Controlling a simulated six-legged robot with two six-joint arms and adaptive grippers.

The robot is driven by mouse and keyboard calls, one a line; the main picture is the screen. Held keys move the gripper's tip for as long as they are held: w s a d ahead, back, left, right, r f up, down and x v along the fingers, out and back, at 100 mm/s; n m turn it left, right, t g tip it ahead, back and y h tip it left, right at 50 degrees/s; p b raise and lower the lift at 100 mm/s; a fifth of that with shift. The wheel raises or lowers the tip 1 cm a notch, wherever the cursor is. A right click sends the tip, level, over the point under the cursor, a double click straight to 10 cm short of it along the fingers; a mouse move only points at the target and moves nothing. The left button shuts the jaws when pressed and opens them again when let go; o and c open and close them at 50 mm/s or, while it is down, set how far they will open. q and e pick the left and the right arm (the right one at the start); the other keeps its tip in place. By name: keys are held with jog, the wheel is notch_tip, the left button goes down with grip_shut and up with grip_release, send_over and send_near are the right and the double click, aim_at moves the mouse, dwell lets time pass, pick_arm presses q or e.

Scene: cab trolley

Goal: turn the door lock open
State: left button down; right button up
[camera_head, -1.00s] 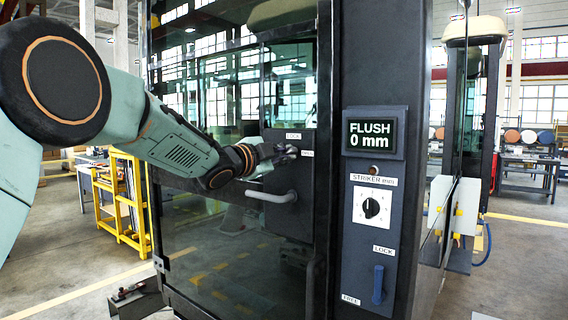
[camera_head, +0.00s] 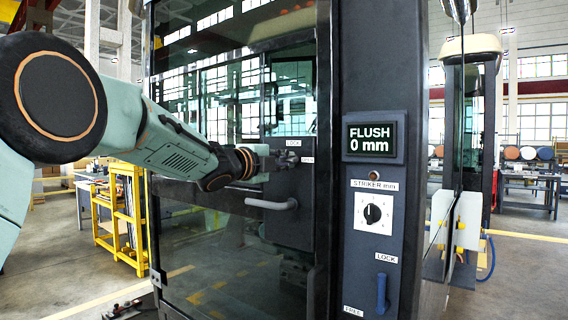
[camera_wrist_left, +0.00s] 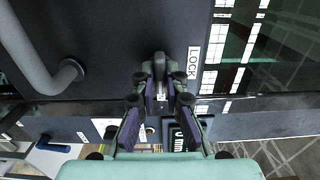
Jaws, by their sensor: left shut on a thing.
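The dark cab door has a black lock plate (camera_head: 292,222) with a LOCK label (camera_head: 293,142) and an OPEN label (camera_head: 307,160). My left gripper (camera_head: 284,160) is at the plate, just above the grey door handle (camera_head: 271,204). In the left wrist view, the left gripper (camera_wrist_left: 160,88) is shut on the small dark lock knob (camera_wrist_left: 159,66), beside the LOCK label (camera_wrist_left: 193,62). The fingers hide most of the knob, so its exact angle is unclear. The handle (camera_wrist_left: 50,75) is apart from the fingers. My right gripper is not in view.
Right of the door, a dark post carries a display (camera_head: 374,135) reading FLUSH 0 mm, a STRIKER dial (camera_head: 373,214) and a blue lever (camera_head: 382,293). A yellow rack (camera_head: 125,215) stands behind on the left. The door glass surrounds the plate.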

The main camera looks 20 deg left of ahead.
pick_arm(q)
jog(key=c, duration=1.4)
grip_release()
jog(key=v, duration=1.2)
